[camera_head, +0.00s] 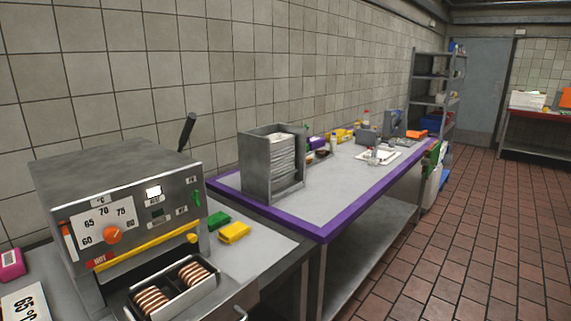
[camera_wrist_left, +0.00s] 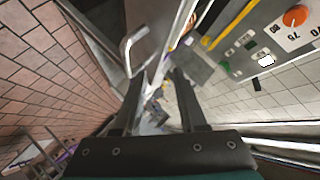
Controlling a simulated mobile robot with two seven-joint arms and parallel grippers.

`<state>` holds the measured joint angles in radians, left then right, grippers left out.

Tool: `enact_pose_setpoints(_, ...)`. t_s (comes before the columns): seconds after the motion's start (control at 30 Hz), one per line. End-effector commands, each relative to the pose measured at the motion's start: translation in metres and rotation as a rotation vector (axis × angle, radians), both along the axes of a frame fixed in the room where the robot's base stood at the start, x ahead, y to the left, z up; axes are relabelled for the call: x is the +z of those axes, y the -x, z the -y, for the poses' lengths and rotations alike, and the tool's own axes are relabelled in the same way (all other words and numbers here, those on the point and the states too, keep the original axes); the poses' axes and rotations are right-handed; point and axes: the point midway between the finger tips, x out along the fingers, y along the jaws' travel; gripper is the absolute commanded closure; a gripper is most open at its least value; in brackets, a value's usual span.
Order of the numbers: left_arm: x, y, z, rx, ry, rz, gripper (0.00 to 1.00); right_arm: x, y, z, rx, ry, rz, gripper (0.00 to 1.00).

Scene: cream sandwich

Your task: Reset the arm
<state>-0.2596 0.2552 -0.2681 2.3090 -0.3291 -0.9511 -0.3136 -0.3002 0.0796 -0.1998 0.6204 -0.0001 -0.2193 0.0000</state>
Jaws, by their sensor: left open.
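My left gripper (camera_wrist_left: 157,85) shows in the left wrist view with its two dark fingers apart and nothing visible between them. It points past the front of the grey machine (camera_wrist_left: 245,45), whose orange knob (camera_wrist_left: 295,16) is at the upper right. A metal handle (camera_wrist_left: 130,48) shows beyond the left finger; I cannot tell whether they touch. Neither gripper shows in the head view. There the machine (camera_head: 175,190) stands at the left, with a tray (camera_head: 190,302) of striped brown-and-white pieces at its front.
A purple-edged table (camera_head: 330,195) runs along the tiled wall, holding a grey rack (camera_head: 262,180) of stacked trays and small items. Green (camera_head: 217,221) and yellow (camera_head: 234,233) blocks lie beside the machine. The tiled floor (camera_head: 460,250) at the right is clear.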

Motion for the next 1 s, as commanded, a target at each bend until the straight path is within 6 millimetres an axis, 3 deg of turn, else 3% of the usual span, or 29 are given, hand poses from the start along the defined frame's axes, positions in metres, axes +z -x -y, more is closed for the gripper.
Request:
enact_pose_setpoints(0.03, -0.023, 0.023, -0.004, 0.061, 0.085, -0.112, 0.59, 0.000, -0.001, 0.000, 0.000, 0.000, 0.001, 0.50)
enact_pose_setpoints(0.1, -0.049, 0.053, -0.008, 0.138, 0.184, -0.249, 0.59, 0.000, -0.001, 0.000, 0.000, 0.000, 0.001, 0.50)
enact_pose_setpoints(0.2, -0.076, 0.094, -0.009, 0.235, 0.295, -0.421, 0.59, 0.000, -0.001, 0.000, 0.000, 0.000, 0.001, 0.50)
enact_pose_setpoints(0.47, -0.112, 0.193, -0.002, 0.446, 0.487, -0.781, 0.59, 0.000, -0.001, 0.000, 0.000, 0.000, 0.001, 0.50)
enact_pose_setpoints(0.77, -0.183, 0.185, 0.000, 0.459, 0.479, -0.826, 0.59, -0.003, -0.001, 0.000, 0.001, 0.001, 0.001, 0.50)
enact_pose_setpoints(1.0, -0.263, 0.190, 0.001, 0.462, 0.465, -0.861, 0.59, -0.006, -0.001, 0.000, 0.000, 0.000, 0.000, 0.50)
